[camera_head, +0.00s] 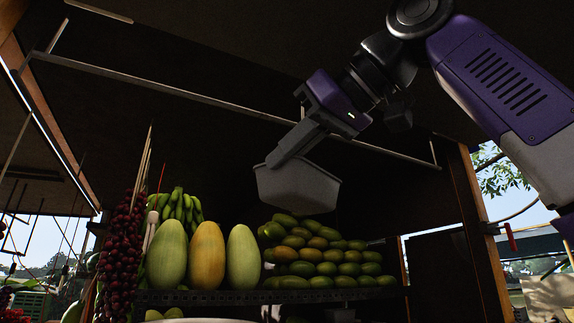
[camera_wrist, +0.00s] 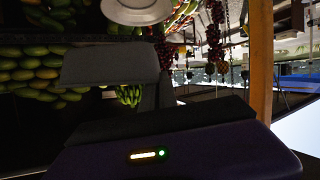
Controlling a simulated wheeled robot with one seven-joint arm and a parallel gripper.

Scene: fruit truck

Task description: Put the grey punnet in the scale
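The grey punnet (camera_head: 297,187) hangs in the air in the head view, in front of the fruit stand and slightly tilted. My gripper (camera_head: 278,158) reaches down to its rim from the upper right and is shut on it. In the wrist view the punnet (camera_wrist: 110,64) shows as a pale grey shape just beyond my gripper body. A white, round, dish-like thing (camera_wrist: 137,10) at the top of the wrist view may be the scale; it is cut off by the frame. A pale curved rim (camera_head: 215,321) shows at the bottom edge of the head view.
Large melons (camera_head: 207,255), stacked mangoes (camera_head: 325,250) and bananas (camera_head: 175,208) fill the shelf (camera_head: 270,297) behind the punnet. Red grapes (camera_head: 120,255) hang at the left. A wooden post (camera_head: 487,235) stands at the right. A thin rail (camera_head: 170,88) runs below the roof.

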